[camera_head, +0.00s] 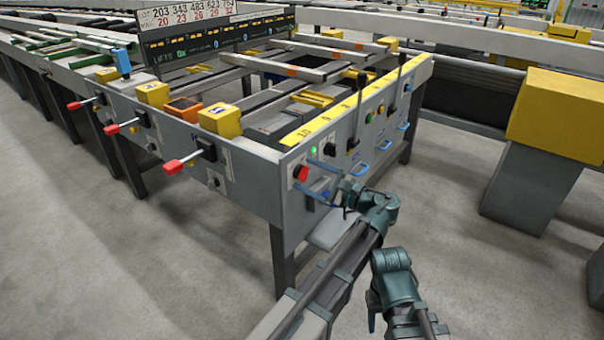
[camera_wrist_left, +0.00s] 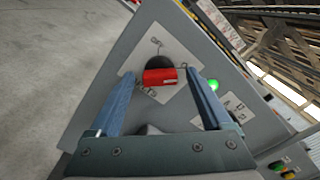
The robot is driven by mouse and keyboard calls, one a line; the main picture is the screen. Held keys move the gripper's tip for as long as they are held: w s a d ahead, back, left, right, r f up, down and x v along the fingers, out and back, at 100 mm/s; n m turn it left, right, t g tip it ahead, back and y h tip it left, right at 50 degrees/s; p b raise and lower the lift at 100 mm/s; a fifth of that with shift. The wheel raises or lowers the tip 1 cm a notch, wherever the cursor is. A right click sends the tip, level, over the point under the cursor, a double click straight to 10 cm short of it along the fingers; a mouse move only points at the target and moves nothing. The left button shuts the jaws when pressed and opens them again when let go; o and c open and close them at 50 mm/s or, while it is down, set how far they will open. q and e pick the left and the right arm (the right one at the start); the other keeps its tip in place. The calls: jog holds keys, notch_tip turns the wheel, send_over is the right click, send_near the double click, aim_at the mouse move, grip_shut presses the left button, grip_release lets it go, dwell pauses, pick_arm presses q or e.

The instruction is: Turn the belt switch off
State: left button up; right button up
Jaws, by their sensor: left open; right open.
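The belt switch is a red handle on a black round base on the grey end panel (camera_head: 300,173); it also shows in the left wrist view (camera_wrist_left: 160,77). There the red handle lies nearly level across the picture, on a light label plate. A green lamp (camera_head: 313,150) beside it is lit, also in the left wrist view (camera_wrist_left: 212,85). My left gripper (camera_head: 317,178) is open, its blue fingers (camera_wrist_left: 160,90) on either side of the red handle with gaps. Whether it touches the switch base I cannot tell. My right gripper (camera_head: 371,315) is low, away from the panel, mostly hidden.
Several black levers and blue handles line the panel to the right, such as a tall lever (camera_head: 359,85). Red-handled levers (camera_head: 180,163) stick out on the left side. A yellow box (camera_head: 557,112) stands right; the floor (camera_head: 130,270) in front is clear.

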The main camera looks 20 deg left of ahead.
pick_arm(q)
grip_shut()
dwell(0.3)
jog(key=shift+n, duration=0.3)
jog(key=n, duration=0.3)
jog(key=shift+n, duration=0.4)
jog(key=n, duration=0.4)
jog(key=shift+n, duration=0.3)
jog(key=n, duration=0.4)
jog(key=shift+n, duration=2.4)
